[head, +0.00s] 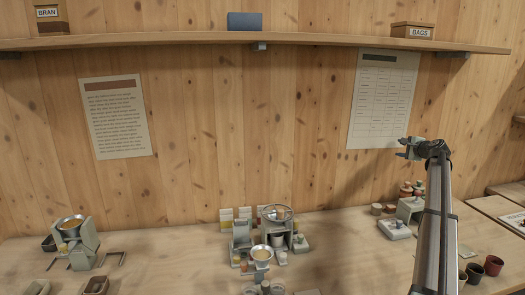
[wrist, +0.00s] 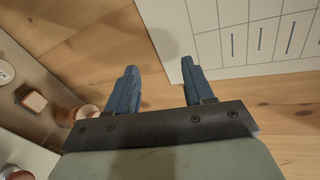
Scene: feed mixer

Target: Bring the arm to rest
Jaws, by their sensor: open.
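My gripper (head: 402,149) is raised above the right side of the table, in front of the wooden wall and just below the sheet with a printed grid (head: 383,98). Its jaws point left in the head view. In the wrist view the two blue-grey fingers (wrist: 157,85) stand apart with nothing between them. Beyond them are bare wood and the lower part of the grid sheet (wrist: 250,35). My arm rises from the bottom right of the head view.
A scale and bowl assembly (head: 262,255) stands mid-table, and a mixer-like machine (head: 75,240) at left. Weights and a grey device (head: 395,228) stand near my arm, with dark cups (head: 493,265) right of it. A shelf (head: 200,40) runs above. Bare table lies between the machines.

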